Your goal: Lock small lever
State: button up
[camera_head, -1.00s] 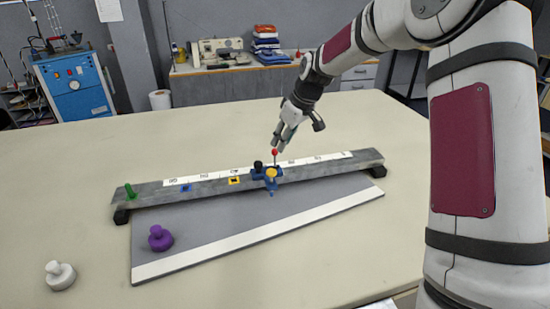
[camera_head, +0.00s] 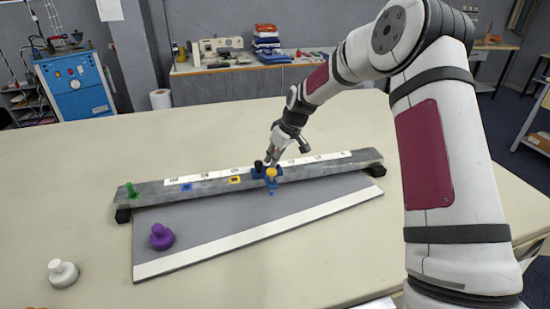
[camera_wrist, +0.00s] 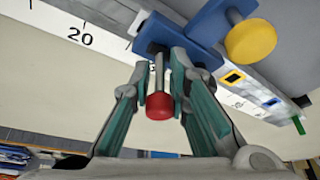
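The small lever is a thin metal rod with a red knob (camera_wrist: 159,106), standing up from a blue clamp block (camera_wrist: 210,30) on the long grey ruled rail. My gripper (camera_wrist: 160,68) points down at the lever. Its two teal-padded fingers stand on either side of the rod and knob, with a narrow gap visible around the rod. In the head view my gripper (camera_head: 272,155) hides the red knob.
The grey rail (camera_head: 150,191) crosses the table on black feet, with a green peg (camera_head: 131,191) at its left end. A grey board (camera_head: 215,220) with a white front edge lies before it. A purple knob (camera_head: 161,238) and white knob (camera_head: 63,273) stand at the left.

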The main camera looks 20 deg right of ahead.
grip_shut()
jog(key=shift+w+b, duration=0.2)
jog(key=shift+b, duration=0.25)
jog(key=g+b, duration=0.1)
jog(key=b, duration=0.1)
jog(key=w+g+b, duration=0.1)
jog(key=b, duration=0.2)
jog(key=shift+f+g+b, duration=0.3)
jog(key=g+b, duration=0.1)
jog(key=b, duration=0.1)
jog(key=g+b, duration=0.1)
jog(key=b, duration=0.1)
jog(key=shift+w+m, duration=0.3)
jog(key=shift+w, duration=0.05)
jog(key=shift+w+g+b, duration=0.1)
jog(key=shift+g+b, duration=0.6)
jog(key=shift+b, duration=0.2)
jog(key=shift+g+b, duration=0.3)
jog(key=o, duration=0.5)
grip_release()
